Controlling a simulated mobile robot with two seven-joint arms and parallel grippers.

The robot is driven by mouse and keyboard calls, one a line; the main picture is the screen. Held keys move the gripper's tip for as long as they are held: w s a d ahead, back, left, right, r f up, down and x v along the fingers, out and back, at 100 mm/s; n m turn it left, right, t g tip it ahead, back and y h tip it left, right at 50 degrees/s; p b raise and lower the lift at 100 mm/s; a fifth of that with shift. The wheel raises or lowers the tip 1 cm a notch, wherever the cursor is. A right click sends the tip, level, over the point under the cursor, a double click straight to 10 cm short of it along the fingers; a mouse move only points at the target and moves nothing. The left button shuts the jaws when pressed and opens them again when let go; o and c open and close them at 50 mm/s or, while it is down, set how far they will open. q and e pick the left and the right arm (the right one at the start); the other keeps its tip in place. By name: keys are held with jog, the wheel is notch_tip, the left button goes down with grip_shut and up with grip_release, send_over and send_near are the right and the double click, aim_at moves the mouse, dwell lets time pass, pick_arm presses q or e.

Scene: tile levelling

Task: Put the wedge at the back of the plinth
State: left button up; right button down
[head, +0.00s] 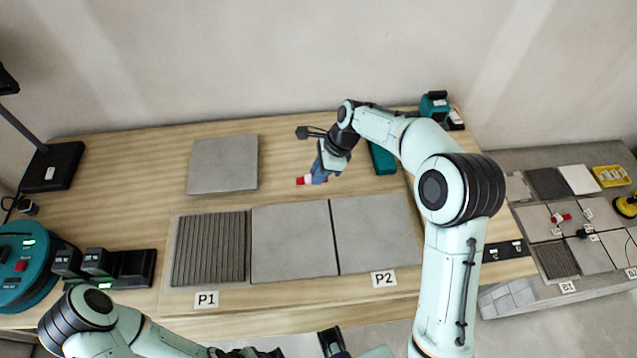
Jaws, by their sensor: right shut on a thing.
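A small red wedge (304,180) with a pale part shows at the tip of my right gripper (319,178). The gripper is shut on it, just above or at the wooden bench, behind the row of tiles. The fingers hide part of the wedge. No part is labelled as the plinth, and I cannot tell which one it is. The row has a ribbed tile (209,248) by the P1 label (206,300) and two smooth tiles, the right one (375,233) by the P2 label (384,279). My left arm lies along the bottom edge; its jaws do not show clearly.
A loose grey tile (223,164) lies on the bench (120,180), left of my right gripper. A teal case (381,158) and a teal device (433,107) are at the back right. A teal machine (22,268) stands at the left. A side bench (520,222) holds more tiles.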

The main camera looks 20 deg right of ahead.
aim_at(319, 190)
notch_tip(319, 190, down, 5)
jog(key=shift+f, duration=0.1)
dwell(0.3)
jog(key=c, duration=1.3)
grip_release()
jog(key=shift+f, duration=0.1)
